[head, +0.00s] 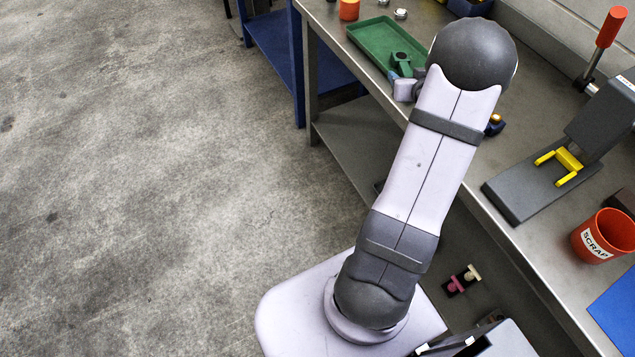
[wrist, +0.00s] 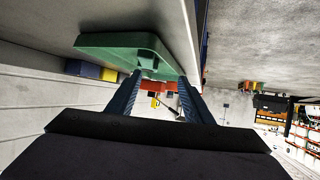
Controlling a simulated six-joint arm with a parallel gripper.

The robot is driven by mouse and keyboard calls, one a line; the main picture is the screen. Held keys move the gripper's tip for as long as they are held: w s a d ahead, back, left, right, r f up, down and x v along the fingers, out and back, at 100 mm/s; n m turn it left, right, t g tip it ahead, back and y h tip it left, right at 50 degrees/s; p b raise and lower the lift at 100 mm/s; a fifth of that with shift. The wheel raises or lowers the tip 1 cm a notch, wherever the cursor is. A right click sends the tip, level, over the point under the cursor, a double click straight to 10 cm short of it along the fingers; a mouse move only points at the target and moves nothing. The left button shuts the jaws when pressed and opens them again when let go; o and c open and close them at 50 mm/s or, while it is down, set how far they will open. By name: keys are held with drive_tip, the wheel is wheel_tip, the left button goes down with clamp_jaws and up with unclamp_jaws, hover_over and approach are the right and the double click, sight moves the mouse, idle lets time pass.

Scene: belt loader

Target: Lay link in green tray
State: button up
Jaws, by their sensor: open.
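The green tray (head: 373,38) lies on the metal bench, and it also shows upside down in the wrist view (wrist: 105,41). A darker green part with a round hole, which looks like the link (head: 401,60), is at the tray's near end. In the wrist view the link (wrist: 148,58) appears at the tray, just beyond my fingertips. My gripper (wrist: 157,76) is open, one finger to each side of the link in that view, with no grip on it. In the head view my gripper (head: 394,76) is partly hidden by my arm. Exact contact between link and tray floor is unclear.
An orange cup (head: 349,9) and small metal parts (head: 400,14) stand near the tray. A press (head: 545,185) with a yellow fork-shaped part (head: 568,163) and an orange scrap bin (head: 604,236) stand to the right. A blue mat (head: 616,312) lies at the bench's near end.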

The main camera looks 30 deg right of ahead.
drive_tip(key=s+a+f+n+g+y, duration=0.15)
drive_tip(key=a+g, duration=0.35)
drive_tip(key=a, duration=1.5)
drive_tip(key=s+a+f+n+g+y, duration=0.2)
drive_tip(key=s+a+g, duration=0.4)
drive_tip(key=s+a, duration=1.3)
drive_tip(key=shift+s+a+n+y, duration=0.3)
drive_tip(key=shift+a+n+y, duration=0.15)
drive_tip(key=shift+a+y, duration=0.25)
